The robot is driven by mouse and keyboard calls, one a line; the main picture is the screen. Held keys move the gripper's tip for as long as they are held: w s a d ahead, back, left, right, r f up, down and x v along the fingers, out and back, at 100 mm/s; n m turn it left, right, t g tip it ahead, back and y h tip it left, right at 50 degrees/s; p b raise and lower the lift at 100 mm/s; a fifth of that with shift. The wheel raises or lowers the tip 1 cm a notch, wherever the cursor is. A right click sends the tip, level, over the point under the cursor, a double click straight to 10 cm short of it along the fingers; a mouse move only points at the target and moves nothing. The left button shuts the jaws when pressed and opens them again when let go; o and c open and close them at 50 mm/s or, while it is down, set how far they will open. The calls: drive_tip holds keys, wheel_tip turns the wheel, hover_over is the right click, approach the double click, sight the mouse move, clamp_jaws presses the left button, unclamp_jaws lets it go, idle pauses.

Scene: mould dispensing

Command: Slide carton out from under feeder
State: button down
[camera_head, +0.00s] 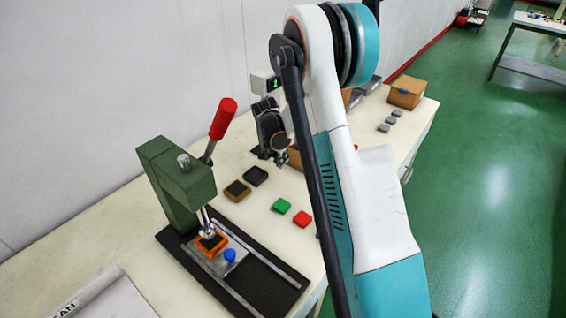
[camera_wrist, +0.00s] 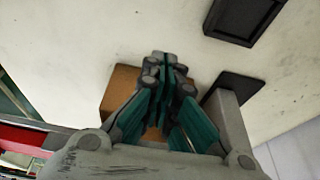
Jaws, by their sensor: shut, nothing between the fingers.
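A brown carton (camera_wrist: 121,84) lies below my gripper in the wrist view, mostly hidden behind the fingers. A small part of a brown carton (camera_head: 295,158) shows beside my gripper in the head view, mostly behind my arm. My gripper (camera_head: 278,158) is shut and empty above the table, and its closed fingertips (camera_wrist: 166,57) overlap the carton's far edge in the wrist view. Whether they touch it cannot be told.
A green press (camera_head: 177,186) with a red handle (camera_head: 223,118) stands at left, on a black base. Dark moulds (camera_head: 255,175), a green block (camera_head: 281,205) and a red block (camera_head: 302,219) lie on the table. Another open carton (camera_head: 405,93) stands at the far end.

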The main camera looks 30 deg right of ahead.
drive_tip(key=p+v, duration=0.1)
drive_tip(key=v, duration=0.6)
drive_tip(key=shift+p, duration=0.4)
drive_tip(key=shift+r, duration=0.1)
